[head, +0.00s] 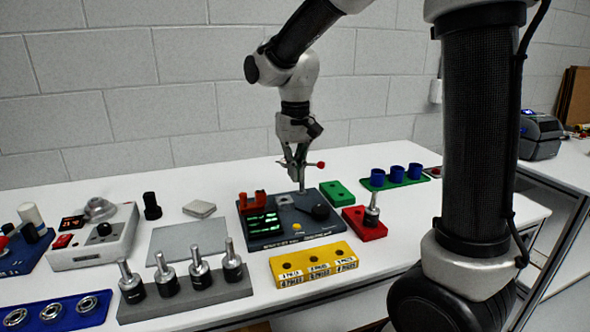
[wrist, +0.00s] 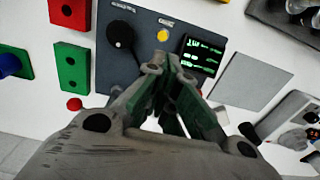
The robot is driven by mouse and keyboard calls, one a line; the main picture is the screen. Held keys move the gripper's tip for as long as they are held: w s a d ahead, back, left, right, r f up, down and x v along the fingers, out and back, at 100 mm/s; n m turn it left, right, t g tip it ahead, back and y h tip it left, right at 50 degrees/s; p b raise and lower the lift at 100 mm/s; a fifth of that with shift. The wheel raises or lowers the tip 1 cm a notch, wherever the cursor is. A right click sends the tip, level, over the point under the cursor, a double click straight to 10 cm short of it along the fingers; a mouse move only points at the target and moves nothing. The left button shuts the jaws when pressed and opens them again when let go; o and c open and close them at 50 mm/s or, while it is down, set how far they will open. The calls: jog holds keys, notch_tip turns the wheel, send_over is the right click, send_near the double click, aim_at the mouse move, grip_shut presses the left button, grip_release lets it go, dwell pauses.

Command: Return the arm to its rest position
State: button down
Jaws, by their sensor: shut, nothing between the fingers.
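My arm reaches over the white table (head: 200,230), and my gripper (head: 300,184) points down above the back part of a dark test box. The gripper is shut and empty. The dark box (head: 322,234) has a green-lit screen, a black knob (head: 319,211) and a yellow button (head: 296,227). In the wrist view my gripper (wrist: 172,62) shows its fingertips together in front of the box (wrist: 140,73), between knob and screen (wrist: 200,54). A red ball (head: 320,165) shows beside the fingers in the head view. Whether the fingers touch the box is unclear.
A yellow block (head: 313,264), a red block (head: 364,226) holding a metal-topped part, and a green block (head: 337,193) surround the box. A grey rack (head: 185,296) holds several metal-topped parts at front left. A flat grey plate (head: 188,241) lies left of the box.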

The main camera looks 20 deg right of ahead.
dwell(0.4)
jog(key=s+d+r+t, duration=0.2)
jog(key=s+d, duration=0.5)
jog(key=s, duration=0.3)
jog(key=s+d+r+t, duration=0.2)
jog(key=s+d, duration=0.5)
jog(key=s, duration=0.4)
jog(key=shift+s+d+r, duration=0.15)
jog(key=shift+s+r, duration=0.05)
jog(key=shift+r, duration=0.5)
